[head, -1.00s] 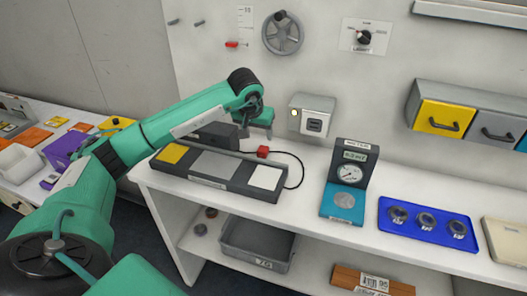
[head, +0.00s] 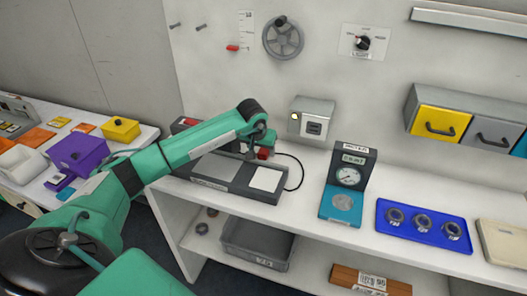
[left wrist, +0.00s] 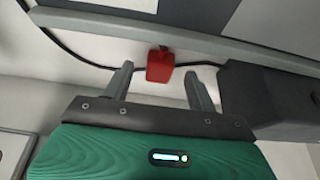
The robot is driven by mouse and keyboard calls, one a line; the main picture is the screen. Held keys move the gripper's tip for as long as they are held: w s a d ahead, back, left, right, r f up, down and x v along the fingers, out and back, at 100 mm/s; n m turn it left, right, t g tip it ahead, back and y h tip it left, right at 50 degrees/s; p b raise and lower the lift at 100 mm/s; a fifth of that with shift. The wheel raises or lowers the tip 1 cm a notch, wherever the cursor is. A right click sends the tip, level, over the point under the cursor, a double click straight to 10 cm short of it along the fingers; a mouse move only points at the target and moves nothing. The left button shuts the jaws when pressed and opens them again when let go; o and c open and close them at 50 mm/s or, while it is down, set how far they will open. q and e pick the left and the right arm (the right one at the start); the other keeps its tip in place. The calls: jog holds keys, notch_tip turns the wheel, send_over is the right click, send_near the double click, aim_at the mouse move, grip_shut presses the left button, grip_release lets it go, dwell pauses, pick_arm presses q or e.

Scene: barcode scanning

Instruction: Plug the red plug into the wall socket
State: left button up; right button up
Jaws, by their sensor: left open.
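The red plug (head: 264,154) lies on the bench behind the tray with grey and white pads, its black cord running off to the right. My left gripper (head: 252,151) is down beside it and partly hides it. In the left wrist view the red plug (left wrist: 160,66) shows between the fingertips of the open left gripper (left wrist: 158,71), with a gap on each side. The wall socket (head: 314,128) is on the front of a grey box on the wall, right of the plug and above the bench. My right gripper is not in view.
The padded tray (head: 210,183) lies in front of the plug. A dark block (left wrist: 262,98) stands close to one finger in the left wrist view. A meter (head: 349,172) and a blue tray (head: 400,238) stand to the right. Bench between plug and socket is mostly clear.

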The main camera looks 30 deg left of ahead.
aim_at(262, 153)
pick_arm(q)
jog(key=shift+x, duration=0.9)
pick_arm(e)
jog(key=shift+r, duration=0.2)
pick_arm(q)
jog(key=c, duration=1)
jog(key=shift+r, duration=0.15)
